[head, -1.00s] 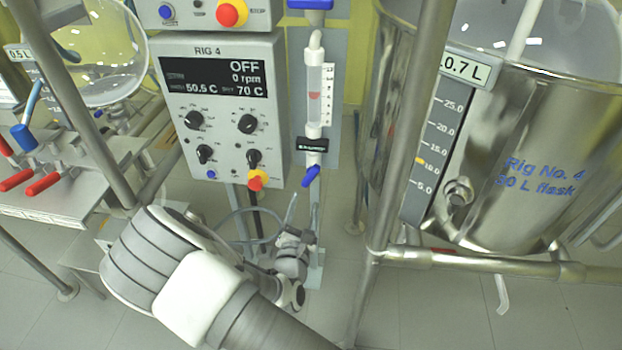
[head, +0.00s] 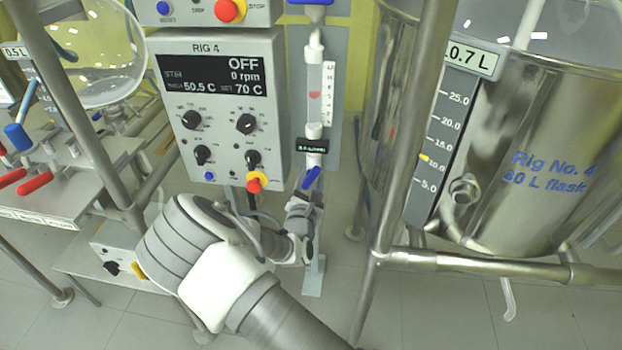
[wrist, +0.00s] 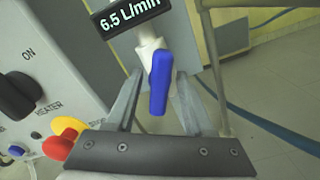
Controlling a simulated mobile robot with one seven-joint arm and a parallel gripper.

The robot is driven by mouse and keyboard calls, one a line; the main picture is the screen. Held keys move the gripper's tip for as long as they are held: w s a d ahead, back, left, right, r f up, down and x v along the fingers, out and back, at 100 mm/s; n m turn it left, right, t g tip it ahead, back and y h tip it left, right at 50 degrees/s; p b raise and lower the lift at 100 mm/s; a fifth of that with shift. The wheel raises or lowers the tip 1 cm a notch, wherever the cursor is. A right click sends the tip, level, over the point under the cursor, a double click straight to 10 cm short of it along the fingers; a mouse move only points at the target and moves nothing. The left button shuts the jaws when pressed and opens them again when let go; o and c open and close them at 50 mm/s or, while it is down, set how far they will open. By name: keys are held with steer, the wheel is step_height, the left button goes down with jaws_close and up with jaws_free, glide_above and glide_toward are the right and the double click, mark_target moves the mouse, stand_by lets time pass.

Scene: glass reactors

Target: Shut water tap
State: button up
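The water tap's blue handle (head: 311,178) is at the bottom of the flow meter tube (head: 314,90), right of the Rig 4 panel, and it slants. In the wrist view the blue handle (wrist: 160,82) hangs down from a white fitting (wrist: 150,44), slightly tilted. A black label (wrist: 130,12) above it reads 6.5 L/min. My gripper (wrist: 157,84) is open, with one finger on each side of the handle and gaps showing. In the head view my gripper (head: 304,196) is just below the handle, its fingers partly hidden.
The Rig 4 panel (head: 217,110) with knobs and a red-yellow button (head: 257,182) stands close on the left. A steel frame post (head: 402,130) and the 30 L vessel (head: 545,150) are on the right. Red and blue valve handles (head: 35,183) are at far left.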

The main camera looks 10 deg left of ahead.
jaws_close()
steer(key=m+p, duration=0.2)
steer(key=m, duration=0.1)
steer(key=shift+d, duration=0.1)
steer(key=m, duration=0.2)
steer(key=shift+f+m, duration=0.1)
steer(key=shift+m, duration=0.2)
steer(key=m+b, duration=0.1)
steer(key=m, duration=0.3)
steer(key=shift+f, duration=0.15)
steer(key=shift+m+b, duration=0.65)
steer(key=shift+m, duration=0.75)
